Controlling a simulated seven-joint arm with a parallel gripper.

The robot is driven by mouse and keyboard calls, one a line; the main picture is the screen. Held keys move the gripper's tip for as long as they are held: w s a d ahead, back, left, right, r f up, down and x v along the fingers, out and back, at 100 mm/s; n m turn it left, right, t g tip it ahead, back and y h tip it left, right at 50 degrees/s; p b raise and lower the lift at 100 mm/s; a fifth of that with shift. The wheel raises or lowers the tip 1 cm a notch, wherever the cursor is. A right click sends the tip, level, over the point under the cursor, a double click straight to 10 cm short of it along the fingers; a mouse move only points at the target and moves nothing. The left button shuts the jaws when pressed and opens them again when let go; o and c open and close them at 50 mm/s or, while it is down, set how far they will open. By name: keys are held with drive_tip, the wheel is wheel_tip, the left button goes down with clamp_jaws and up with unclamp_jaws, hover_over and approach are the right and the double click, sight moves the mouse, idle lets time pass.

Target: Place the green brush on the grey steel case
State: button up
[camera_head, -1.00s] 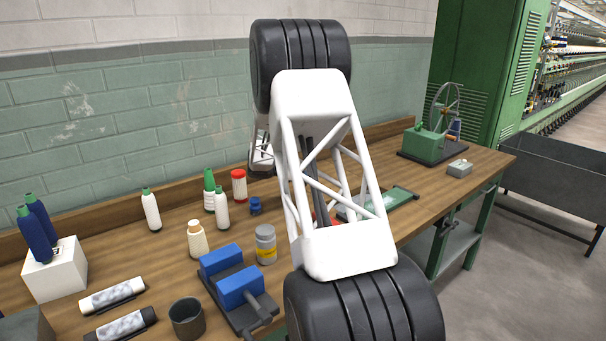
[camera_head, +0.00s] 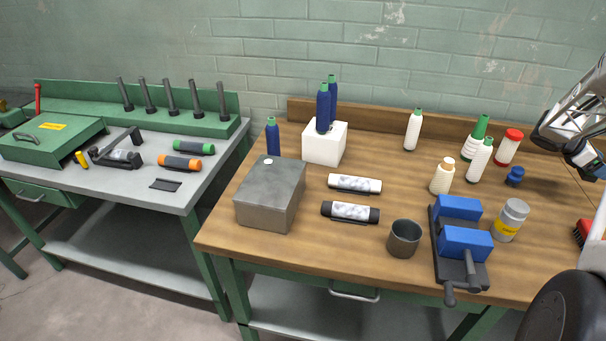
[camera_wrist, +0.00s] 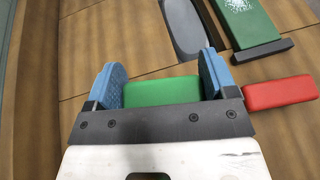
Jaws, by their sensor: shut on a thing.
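The grey steel case (camera_head: 268,197) is a box with a flat top. It stands on the wooden bench left of centre in the head view, with a small pale round spot near its back edge. In the wrist view the green brush (camera_wrist: 160,91) is a green block between the blue fingers of my gripper (camera_wrist: 160,72), which is shut on it. I cannot tell its height above the bench. In the head view my gripper (camera_head: 592,164) is partly cut off at the right edge, far right of the case. The brush cannot be made out there.
A red brush (camera_wrist: 280,93) lies right of my gripper. A white block (camera_head: 324,146) with blue bottles stands behind the case. Two rolls, a dark cup (camera_head: 404,239) and a blue-jawed vise (camera_head: 463,244) lie between. A grey-topped bench (camera_head: 130,187) stands left, across a gap.

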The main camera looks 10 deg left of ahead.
wheel_tip(320, 180, up, 9)
drive_tip(key=shift+f, duration=0.2)
drive_tip(key=shift+w+a+r, duration=0.15)
drive_tip(key=shift+a+r, duration=0.15)
drive_tip(key=shift+a, duration=0.25)
drive_tip(key=a+r+n+t, duration=0.2)
drive_tip(key=a+n+t, duration=0.55)
drive_tip(key=a, duration=3.75)
drive_tip(key=s+a+n+t+y, duration=0.2)
drive_tip(key=s+a, duration=0.5)
drive_tip(key=a, duration=0.4)
drive_tip(key=s+a+n+t+y, duration=0.25)
drive_tip(key=s+a, duration=0.45)
drive_tip(key=a, duration=0.5)
drive_tip(key=s+a+f+n+t+y, duration=0.1)
drive_tip(key=s+a+n+t+y, duration=0.1)
drive_tip(key=s+a, duration=0.6)
drive_tip(key=s+a+f+n+t+y, duration=0.15)
drive_tip(key=s+a, duration=0.35)
drive_tip(key=s, duration=0.5)
drive_tip(key=shift+g, duration=0.25)
wheel_tip(320, 180, down, 5)
drive_tip(key=shift+w+r, duration=0.15)
